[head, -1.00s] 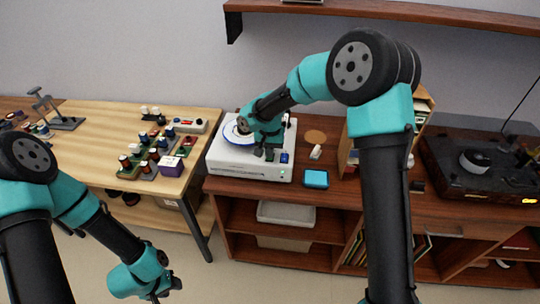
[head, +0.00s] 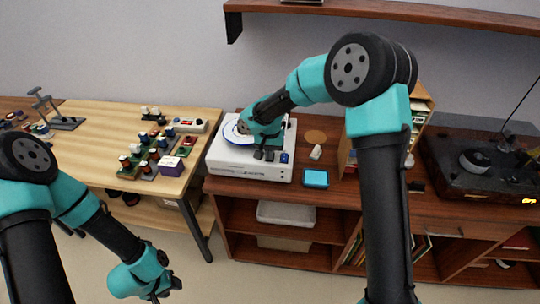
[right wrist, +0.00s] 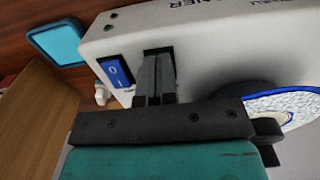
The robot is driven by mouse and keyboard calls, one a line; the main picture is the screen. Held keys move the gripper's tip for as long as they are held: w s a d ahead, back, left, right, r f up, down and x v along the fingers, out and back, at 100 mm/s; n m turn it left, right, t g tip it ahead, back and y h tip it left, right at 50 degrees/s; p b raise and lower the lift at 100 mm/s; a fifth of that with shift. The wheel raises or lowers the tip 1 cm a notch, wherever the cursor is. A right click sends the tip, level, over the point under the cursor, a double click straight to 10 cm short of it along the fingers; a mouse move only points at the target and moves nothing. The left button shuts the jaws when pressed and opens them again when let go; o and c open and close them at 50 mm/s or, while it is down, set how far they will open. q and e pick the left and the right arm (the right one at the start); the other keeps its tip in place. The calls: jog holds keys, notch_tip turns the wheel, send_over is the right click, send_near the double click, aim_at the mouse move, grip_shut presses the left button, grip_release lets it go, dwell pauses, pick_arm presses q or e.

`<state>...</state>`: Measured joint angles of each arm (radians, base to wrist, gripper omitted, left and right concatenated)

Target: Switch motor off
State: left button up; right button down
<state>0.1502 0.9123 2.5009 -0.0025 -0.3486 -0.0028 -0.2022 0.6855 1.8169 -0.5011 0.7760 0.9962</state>
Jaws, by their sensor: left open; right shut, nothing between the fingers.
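A white box-shaped machine (head: 225,161) with a round disc on top stands on the brown cabinet. A blue rocker switch (right wrist: 116,72) marked 0 and I sits on its top; it also shows in the head view (head: 284,158). My right gripper (right wrist: 158,52) is shut and empty. My left gripper (head: 160,294) is open and empty, low at the bottom left, far from the machine.
A turntable (head: 480,165) stands farther right. A light wooden table (head: 90,172) with several small colored parts is at the left. My right arm crosses above the cabinet.

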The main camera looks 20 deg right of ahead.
jog(key=shift+r, duration=3.45)
